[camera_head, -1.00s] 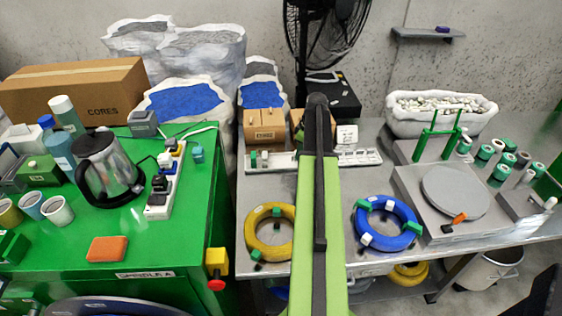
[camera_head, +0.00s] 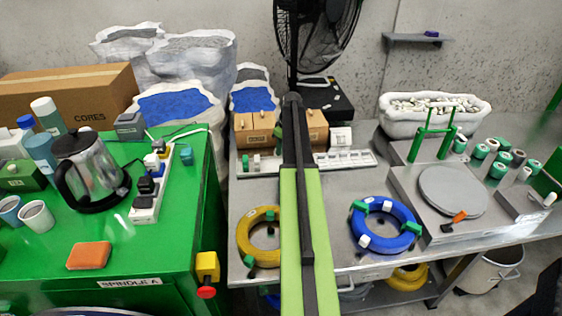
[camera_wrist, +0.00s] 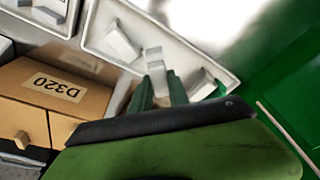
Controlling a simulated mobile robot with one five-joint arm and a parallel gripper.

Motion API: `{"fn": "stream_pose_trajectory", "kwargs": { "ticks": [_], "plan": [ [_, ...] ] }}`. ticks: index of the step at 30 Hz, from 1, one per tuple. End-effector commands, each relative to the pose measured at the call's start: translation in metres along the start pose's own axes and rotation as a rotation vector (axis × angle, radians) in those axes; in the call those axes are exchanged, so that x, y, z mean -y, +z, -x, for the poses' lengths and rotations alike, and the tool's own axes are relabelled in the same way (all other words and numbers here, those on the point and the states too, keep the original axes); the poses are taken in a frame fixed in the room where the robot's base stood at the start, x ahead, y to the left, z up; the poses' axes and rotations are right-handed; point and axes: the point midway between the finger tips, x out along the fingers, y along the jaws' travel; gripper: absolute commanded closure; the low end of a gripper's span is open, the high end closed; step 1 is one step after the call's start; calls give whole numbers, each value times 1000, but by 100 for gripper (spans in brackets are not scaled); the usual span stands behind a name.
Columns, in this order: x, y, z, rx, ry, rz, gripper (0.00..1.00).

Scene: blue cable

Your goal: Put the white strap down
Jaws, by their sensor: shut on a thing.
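A white strap (camera_wrist: 154,58) is in my gripper (camera_wrist: 157,80) in the wrist view, between the two green fingertips, which are shut on it. It is over or at a pale compartment tray (camera_wrist: 97,35); I cannot tell whether it touches the tray. One white piece (camera_wrist: 122,40) lies in the tray to its left and another (camera_wrist: 204,86) to its right. In the head view the long tray (camera_head: 312,161) lies on the metal bench behind my arm, which hides its middle. My gripper and the held strap cannot be made out there.
A cardboard drawer box labelled D320 (camera_wrist: 60,92) stands close beside the tray. In the head view a yellow coil (camera_head: 247,246) and a blue coil (camera_head: 374,240) lie nearer on the bench. A round scale plate (camera_head: 452,190) is to the right, a green table (camera_head: 150,240) left.

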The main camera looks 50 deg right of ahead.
Motion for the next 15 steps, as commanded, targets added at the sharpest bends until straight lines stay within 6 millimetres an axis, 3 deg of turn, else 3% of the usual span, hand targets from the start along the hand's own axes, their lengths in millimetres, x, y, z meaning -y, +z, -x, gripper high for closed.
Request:
{"fn": "stream_pose_trajectory", "kwargs": {
  "ticks": [4,10,15],
  "plan": [
    [0,1,-5,0,0,0,100],
    [0,9,-40,0,0,0,100],
    [-1,9,-38,0,0,-1,100]
  ]
}}
